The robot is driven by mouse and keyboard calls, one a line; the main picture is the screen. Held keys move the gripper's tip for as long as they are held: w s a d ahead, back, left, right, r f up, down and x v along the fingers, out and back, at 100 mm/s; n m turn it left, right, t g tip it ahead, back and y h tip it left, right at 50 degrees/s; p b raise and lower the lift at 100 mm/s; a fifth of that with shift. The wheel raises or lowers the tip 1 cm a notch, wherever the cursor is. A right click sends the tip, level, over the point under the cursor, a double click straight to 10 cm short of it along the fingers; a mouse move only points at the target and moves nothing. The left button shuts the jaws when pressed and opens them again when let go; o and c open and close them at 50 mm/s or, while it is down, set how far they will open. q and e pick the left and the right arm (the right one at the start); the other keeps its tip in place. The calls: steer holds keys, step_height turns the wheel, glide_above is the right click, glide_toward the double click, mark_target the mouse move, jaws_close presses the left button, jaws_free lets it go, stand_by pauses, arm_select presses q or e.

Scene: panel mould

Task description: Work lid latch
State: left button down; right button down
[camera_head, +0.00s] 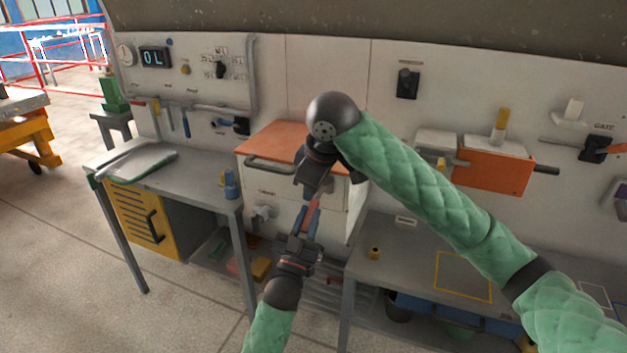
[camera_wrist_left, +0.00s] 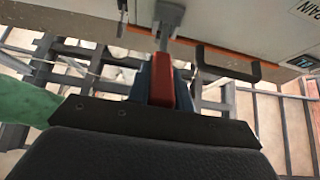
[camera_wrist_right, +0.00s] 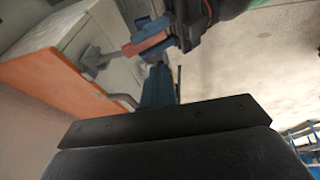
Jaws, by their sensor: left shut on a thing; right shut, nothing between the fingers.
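A white chest (camera_head: 263,187) with an orange lid (camera_head: 272,137) stands in the middle. The lid looks flat on top, with a grey bar handle (camera_head: 268,164) at its front. My left gripper (camera_head: 308,224) comes from below and is shut on a red latch lever (camera_wrist_left: 161,88). A grey latch bracket (camera_wrist_left: 168,14) is beyond it; the red lever (camera_wrist_right: 146,43) meets a grey piece (camera_wrist_right: 97,60) in the right wrist view. My right gripper (camera_wrist_right: 157,72) is shut and empty close to the lever. In the head view its arm covers part of the chest and lid.
A grey bench with a yellow cabinet (camera_head: 150,221) is at left, with a blue bottle (camera_head: 230,183) on it. A grey bench (camera_head: 405,255) is at right. An orange wall panel (camera_head: 492,171) and levers are behind.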

glide_above(309, 218)
steer(key=s, duration=0.2)
step_height(309, 218, down, 6)
steer(key=shift+w+f, duration=0.1)
steer(key=shift+f, duration=0.1)
steer(key=shift+w+d+f, duration=0.15)
steer(key=shift+w+f, duration=0.25)
steer(key=shift+f, duration=0.35)
steer(key=shift+f, duration=0.1)
arm_select(q)
steer(key=shift+s+r, duration=0.1)
arm_select(e)
steer(key=shift+w+d+f+t, duration=0.15)
steer(key=shift+f+t, duration=0.25)
steer(key=shift+f, duration=0.3)
arm_select(q)
steer(key=c, duration=1.2)
jaws_free()
steer(key=shift+c, duration=0.2)
arm_select(e)
steer(key=shift+w+f, duration=0.1)
